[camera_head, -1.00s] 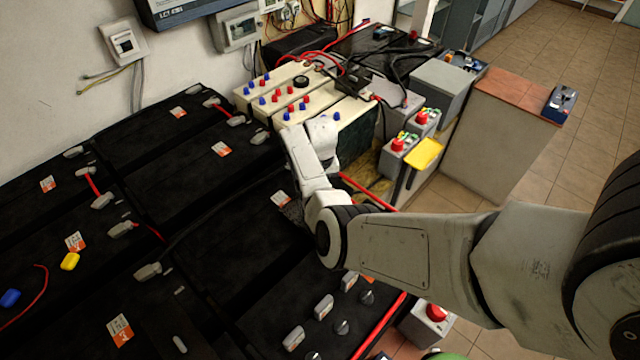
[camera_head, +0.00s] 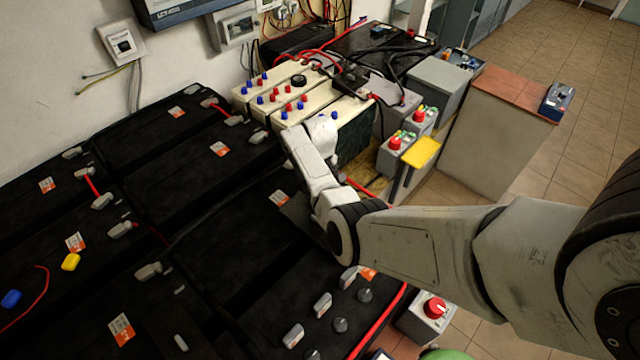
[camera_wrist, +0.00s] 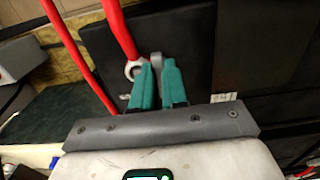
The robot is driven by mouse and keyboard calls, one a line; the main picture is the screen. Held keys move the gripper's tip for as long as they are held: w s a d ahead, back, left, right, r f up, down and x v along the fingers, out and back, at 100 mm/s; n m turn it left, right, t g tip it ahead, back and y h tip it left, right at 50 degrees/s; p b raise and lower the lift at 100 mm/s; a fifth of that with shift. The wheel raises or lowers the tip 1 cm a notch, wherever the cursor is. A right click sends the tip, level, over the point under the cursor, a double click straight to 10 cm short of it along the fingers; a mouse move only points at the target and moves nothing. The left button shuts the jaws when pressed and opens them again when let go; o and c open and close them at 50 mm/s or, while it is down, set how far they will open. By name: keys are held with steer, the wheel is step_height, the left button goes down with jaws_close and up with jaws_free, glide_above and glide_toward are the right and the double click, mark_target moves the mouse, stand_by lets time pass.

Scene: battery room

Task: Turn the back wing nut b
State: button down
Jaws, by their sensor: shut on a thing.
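In the wrist view, the two teal fingers of my gripper (camera_wrist: 156,72) are closed together at a battery terminal on a black case (camera_wrist: 188,45). A ring lug (camera_wrist: 133,70) on a thick red cable (camera_wrist: 119,28) lies just left of the fingertips. A grey metal piece (camera_wrist: 155,56) shows at the tips. The back wing nut b is mostly hidden between the fingers, so its angle cannot be read. In the head view, my arm's own links hide the gripper and the nut.
Black batteries (camera_head: 215,210) with grey terminals fill the left. Cream batteries (camera_head: 300,92) with red and blue caps stand behind my wrist. Grey boxes with red knobs (camera_head: 394,143) and a yellow block (camera_head: 421,152) stand to the right. Tiled floor (camera_head: 535,60) is open at the far right.

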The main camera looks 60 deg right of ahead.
steer(key=shift+w+r, duration=0.1)
steer(key=shift+w, duration=0.05)
steer(key=c, duration=1.2)
jaws_free()
steer(key=shift+o, duration=0.2)
step_height(320, 180, up, 11)
steer(key=shift+f, duration=0.2)
steer(key=shift+n+h, duration=0.4)
steer(key=shift+h, duration=0.2)
steer(key=s+a+f, duration=0.1)
steer(key=s+a, duration=0.2)
steer(key=a, duration=0.1)
steer(key=s+a+f, duration=0.2)
steer(key=s+a, duration=0.1)
steer(key=a, duration=0.2)
steer(key=s+a+f, duration=0.2)
steer(key=s+a, duration=0.1)
steer(key=a, duration=0.2)
steer(key=shift+a, duration=0.15)
steer(key=s+a+r+n+t+y, duration=0.1)
steer(key=s+a+r, duration=0.2)
steer(key=s+a, duration=0.9)
steer(key=shift+s+a+r, duration=0.15)
steer(key=shift+a, duration=0.7)
